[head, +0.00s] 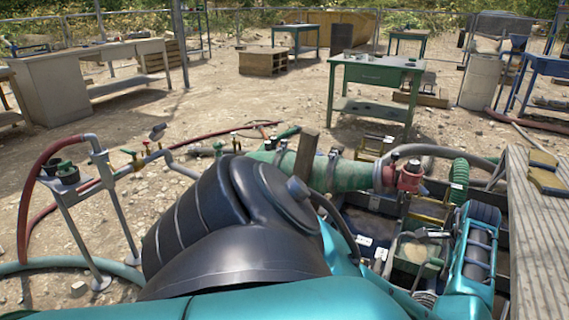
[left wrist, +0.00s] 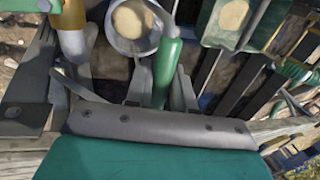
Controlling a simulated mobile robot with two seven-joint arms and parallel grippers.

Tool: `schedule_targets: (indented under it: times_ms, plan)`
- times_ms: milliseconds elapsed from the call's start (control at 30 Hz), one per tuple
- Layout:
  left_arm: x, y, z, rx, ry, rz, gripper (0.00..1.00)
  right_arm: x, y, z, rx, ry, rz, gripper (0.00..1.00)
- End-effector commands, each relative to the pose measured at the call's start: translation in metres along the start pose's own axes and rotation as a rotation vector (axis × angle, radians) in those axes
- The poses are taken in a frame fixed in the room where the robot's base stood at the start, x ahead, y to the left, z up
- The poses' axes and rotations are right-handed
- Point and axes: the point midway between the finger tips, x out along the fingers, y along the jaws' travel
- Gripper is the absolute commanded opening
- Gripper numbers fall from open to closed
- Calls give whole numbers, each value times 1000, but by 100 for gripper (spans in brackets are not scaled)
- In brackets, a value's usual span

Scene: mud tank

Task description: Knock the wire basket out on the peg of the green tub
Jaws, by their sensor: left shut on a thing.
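My left gripper (left wrist: 160,92) is shut on the green handle (left wrist: 167,65) of the wire basket (left wrist: 135,45), in the left wrist view. The basket shows as a round grey bowl with a tan lump inside. The green tub (left wrist: 212,22) is to its right, with a round tan patch in it. Whether the basket touches the tub or a peg, I cannot tell. In the head view the left gripper (head: 428,234) is above and beside the tub (head: 408,268); the basket is too small to make out there. The right gripper is not in view.
A green pipe with a red fitting (head: 409,176) crosses behind the tub. A green corrugated hose (head: 459,180) stands near it. My own arm covers the middle foreground.

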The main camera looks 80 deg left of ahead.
Motion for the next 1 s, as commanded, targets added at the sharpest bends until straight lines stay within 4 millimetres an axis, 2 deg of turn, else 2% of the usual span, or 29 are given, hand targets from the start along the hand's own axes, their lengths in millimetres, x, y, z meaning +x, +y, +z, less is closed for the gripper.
schedule_targets:
  times_ms: [433,733,1000]
  plan:
    - [-10,-4,0,-1,1,-4,0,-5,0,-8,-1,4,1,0]
    - [-42,-12,0,-1,1,-4,0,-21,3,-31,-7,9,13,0]
    - [-71,-20,0,-1,1,-4,0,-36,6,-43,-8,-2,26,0]
